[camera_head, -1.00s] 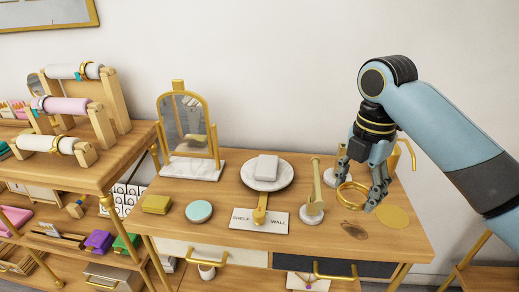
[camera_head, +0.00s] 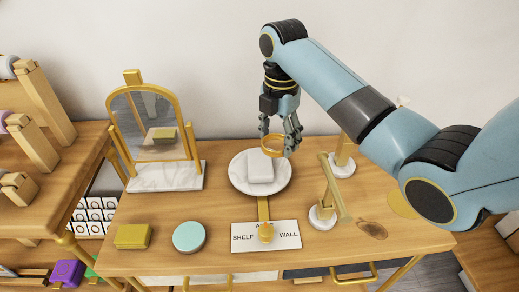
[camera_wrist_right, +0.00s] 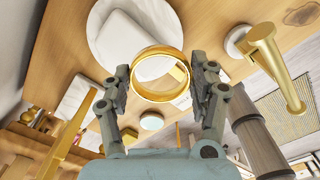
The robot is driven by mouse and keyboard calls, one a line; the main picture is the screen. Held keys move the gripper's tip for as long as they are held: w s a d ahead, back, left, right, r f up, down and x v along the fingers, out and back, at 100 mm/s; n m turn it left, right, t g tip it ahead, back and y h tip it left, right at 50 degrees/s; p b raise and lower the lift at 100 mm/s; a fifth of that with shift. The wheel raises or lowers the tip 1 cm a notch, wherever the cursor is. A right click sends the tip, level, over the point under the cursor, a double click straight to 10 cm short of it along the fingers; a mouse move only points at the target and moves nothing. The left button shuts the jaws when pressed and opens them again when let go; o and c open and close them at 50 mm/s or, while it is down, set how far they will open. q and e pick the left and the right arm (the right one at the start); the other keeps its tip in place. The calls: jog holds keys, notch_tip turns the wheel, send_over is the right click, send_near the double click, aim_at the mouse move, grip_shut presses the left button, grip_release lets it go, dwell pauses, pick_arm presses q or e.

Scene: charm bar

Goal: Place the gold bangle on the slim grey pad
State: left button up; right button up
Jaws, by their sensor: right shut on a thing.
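The gold bangle (camera_head: 270,153) is held by my right gripper (camera_head: 278,142), whose fingers are shut on it. It hangs just above and near the back right edge of a slim pale grey pad (camera_head: 260,174). The pad lies on a round marble plate (camera_head: 240,183). In the right wrist view the bangle (camera_wrist_right: 159,49) sits between both fingertips, and the pad (camera_wrist_right: 118,38) shows behind it, partly covered by the ring. My left gripper is not in view.
A gold-framed mirror (camera_head: 178,95) on a marble base stands left of the plate. A gold T-bar stand (camera_head: 331,190) stands close on the right. A sign (camera_head: 245,237), a teal round (camera_head: 189,237) and a yellow block (camera_head: 133,236) lie in front.

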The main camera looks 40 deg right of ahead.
aim_at(262, 160)
jog(key=w+f, duration=0.1)
jog(key=w+a+f, duration=0.1)
jog(key=w, duration=0.1)
jog(key=shift+w, duration=0.25)
jog(key=shift+w+a+f, duration=0.2)
jog(key=shift+w+f, duration=0.2)
jog(key=shift+f, duration=0.05)
notch_tip(262, 160, down, 4)
jog(key=shift+r, duration=0.25)
jog(key=shift+f, duration=0.2)
jog(key=o, duration=0.7)
jog(key=shift+f, duration=0.15)
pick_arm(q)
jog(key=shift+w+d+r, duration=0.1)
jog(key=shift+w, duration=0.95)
pick_arm(e)
jog(key=o, duration=0.4)
jog(key=shift+o, duration=0.2)
